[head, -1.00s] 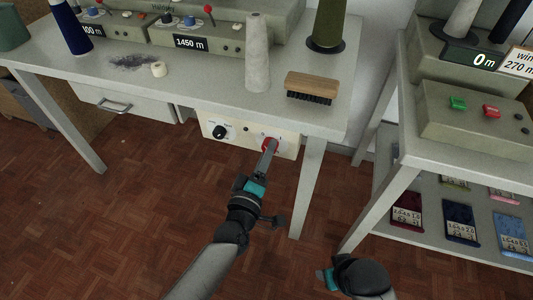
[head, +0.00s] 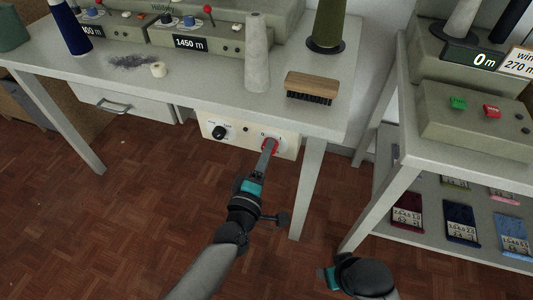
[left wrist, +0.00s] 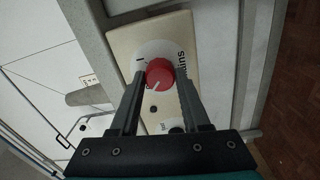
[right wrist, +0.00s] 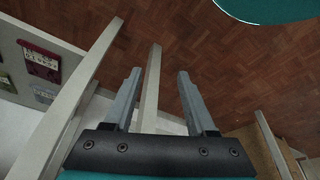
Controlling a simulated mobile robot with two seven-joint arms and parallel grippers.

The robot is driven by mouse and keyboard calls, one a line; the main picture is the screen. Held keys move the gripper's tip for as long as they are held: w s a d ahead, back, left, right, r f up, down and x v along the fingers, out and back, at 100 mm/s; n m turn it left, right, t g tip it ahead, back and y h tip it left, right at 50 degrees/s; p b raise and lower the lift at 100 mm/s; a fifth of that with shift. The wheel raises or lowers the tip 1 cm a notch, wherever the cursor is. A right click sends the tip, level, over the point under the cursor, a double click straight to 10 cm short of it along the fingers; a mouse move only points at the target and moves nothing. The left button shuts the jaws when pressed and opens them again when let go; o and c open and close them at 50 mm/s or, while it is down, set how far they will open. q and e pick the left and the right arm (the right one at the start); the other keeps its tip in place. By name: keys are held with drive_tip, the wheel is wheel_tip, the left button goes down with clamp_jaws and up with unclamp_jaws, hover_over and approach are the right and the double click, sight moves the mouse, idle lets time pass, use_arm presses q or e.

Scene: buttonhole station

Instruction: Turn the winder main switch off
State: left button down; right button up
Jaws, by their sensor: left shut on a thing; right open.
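The main switch is a red rotary knob (head: 270,145) on the cream panel (head: 288,151) under the table's front edge. In the left wrist view the red knob (left wrist: 159,74) has a white pointer line and sits on a white round plate with a "0" or "I" mark partly hidden. My left gripper (head: 269,148) is shut on the knob, one finger on each side of it. My right gripper (right wrist: 157,75) is open and empty, low over the floor, to the right of the table leg in the head view.
A black knob (head: 219,132) is on the same panel to the left. Above on the table are a wooden brush (head: 312,85), a grey cone (head: 258,60) and a green cone (head: 327,25). A second table (head: 405,165) stands at right. Open floor lies in front.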

use_arm(q)
drive_tip(key=shift+c, duration=1.8)
unclamp_jaws()
use_arm(e)
drive_tip(key=shift+s+f, duration=0.1)
drive_tip(key=shift+f, duration=0.05)
use_arm(q)
drive_tip(key=p+v, duration=0.3)
drive_tip(key=v, duration=1.2)
use_arm(e)
drive_tip(key=s+f+g, duration=0.1)
drive_tip(key=s+f, duration=0.2)
drive_tip(key=f, duration=0.3)
drive_tip(key=shift+s+d+f, duration=0.15)
drive_tip(key=shift+d+f, duration=0.1)
drive_tip(key=shift+d, duration=0.2)
use_arm(q)
drive_tip(key=shift+s+r, duration=0.1)
